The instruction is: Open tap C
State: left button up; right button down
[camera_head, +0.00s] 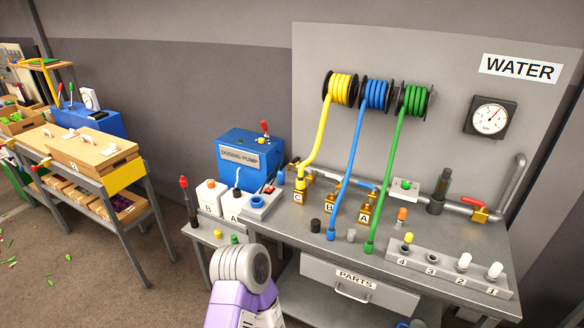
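Tap C (299,197) is a brass tap with a "C" label at the left of the grey bench, below the wall panel. The yellow hose (311,140) runs down from its reel to the top of tap C. Its handle is too small to tell whether it is open or shut. Tap B (330,206) and tap A (364,213) stand to its right. A purple and grey part of my own arm shows at the bottom, in front of the bench. Neither gripper's fingers are visible.
The blue hose (353,155) and green hose (387,170) end on the bench front. A blue dosing pump (250,158) stands left of tap C. A red-handled valve (480,210) and gauge (490,117) are at right. A numbered parts rack (448,272) lines the front right.

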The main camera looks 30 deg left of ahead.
aim_at(309, 170)
jog(key=u, duration=0.95)
jog(key=i, duration=0.95)
jog(key=u, duration=0.7)
